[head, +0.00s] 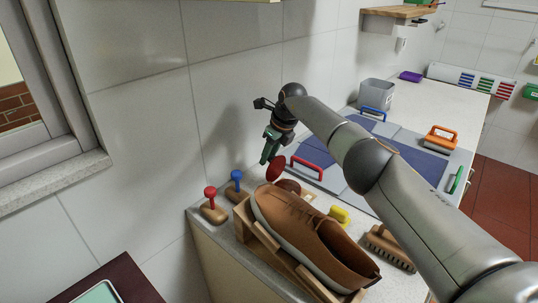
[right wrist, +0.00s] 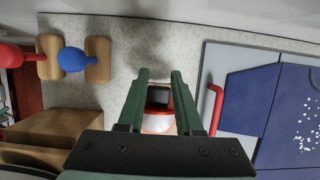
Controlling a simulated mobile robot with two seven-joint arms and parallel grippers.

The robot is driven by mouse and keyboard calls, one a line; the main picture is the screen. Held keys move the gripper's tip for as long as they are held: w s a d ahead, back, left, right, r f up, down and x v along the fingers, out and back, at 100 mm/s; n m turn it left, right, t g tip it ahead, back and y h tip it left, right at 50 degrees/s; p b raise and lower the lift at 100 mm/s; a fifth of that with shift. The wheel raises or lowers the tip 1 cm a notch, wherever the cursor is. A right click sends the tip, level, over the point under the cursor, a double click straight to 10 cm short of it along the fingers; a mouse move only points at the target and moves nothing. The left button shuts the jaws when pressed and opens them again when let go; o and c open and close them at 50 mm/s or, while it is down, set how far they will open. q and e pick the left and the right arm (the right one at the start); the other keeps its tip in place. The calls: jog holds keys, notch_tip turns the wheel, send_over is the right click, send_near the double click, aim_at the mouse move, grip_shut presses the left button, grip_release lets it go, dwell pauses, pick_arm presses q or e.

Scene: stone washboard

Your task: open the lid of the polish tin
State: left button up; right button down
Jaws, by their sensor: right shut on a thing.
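The polish tin (head: 289,187) stands on the counter just behind the toe of the brown shoe, partly hidden by it. Its red lid (head: 276,171) is tilted up steeply beside the tin, clear of its top. My right gripper (head: 268,157) is at the lid's upper edge and is shut on the lid. In the right wrist view its green fingers stand on either side of a dark piece, with a red and white rim (right wrist: 157,123) showing between them. My left gripper is not in view.
The brown shoe (head: 305,232) rests on a wooden stand in front. Red-knobbed (head: 212,203) and blue-knobbed (head: 236,184) daubers stand at left. A blue panelled board with a red handle (head: 307,167) lies at right. A brush (head: 390,247) and the wall are close.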

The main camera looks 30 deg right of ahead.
jog(key=shift+w+a+f, duration=0.1)
jog(key=shift+w+a, duration=0.2)
jog(key=shift+w, duration=0.05)
dwell(0.6)
jog(key=c, duration=0.6)
grip_release()
jog(key=shift+f, duration=0.1)
jog(key=shift+o, duration=0.2)
jog(key=shift+d, duration=0.1)
jog(key=b+v, duration=0.1)
jog(key=v, duration=1.1)
jog(key=shift+s+r, duration=0.15)
jog(key=shift+r, duration=0.1)
